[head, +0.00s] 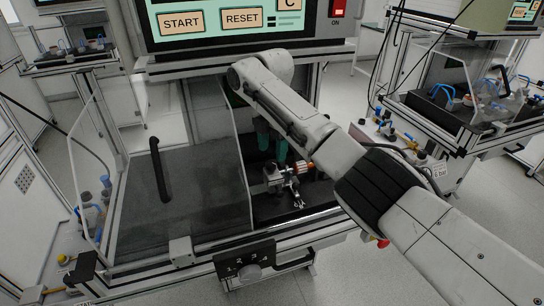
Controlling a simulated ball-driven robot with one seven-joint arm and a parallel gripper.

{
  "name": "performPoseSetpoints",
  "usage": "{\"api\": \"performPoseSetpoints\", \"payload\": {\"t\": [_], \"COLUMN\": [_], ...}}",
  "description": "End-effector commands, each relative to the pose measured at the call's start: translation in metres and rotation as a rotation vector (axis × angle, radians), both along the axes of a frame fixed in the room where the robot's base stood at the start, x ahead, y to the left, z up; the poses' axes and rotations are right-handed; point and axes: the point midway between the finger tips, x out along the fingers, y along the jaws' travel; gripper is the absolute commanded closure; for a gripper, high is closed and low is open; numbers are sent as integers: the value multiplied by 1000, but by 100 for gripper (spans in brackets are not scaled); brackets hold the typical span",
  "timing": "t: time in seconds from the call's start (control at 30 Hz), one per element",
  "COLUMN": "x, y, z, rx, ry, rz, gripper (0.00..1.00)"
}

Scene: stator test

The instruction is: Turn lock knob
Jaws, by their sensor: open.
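My arm reaches in from the lower right and bends at the wrist over the test station. My gripper (272,146), with teal fingers partly hidden behind my forearm, points down into the station with its jaws open. A dark panel (243,262) numbered 1, 2, 3 on the station's front carries a grey knob (248,272). I cannot tell which part is the lock knob.
A screen (235,22) with START and RESET buttons hangs above the station. A clear guard with a black handle (159,170) covers the left half. A red-lit switch (339,6) is beside the screen. Other stations stand left and right; grey floor lies between.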

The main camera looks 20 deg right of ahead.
Motion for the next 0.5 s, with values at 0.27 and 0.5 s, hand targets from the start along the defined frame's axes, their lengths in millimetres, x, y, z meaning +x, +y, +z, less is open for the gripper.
{"api": "performPoseSetpoints", "payload": {"t": [0.27,0.5], "x": [1,0], "y": [0,0], "z": [52,70], "rx": [0,0], "ry": [-2,0], "rz": [0,1], "gripper": [40,40]}}
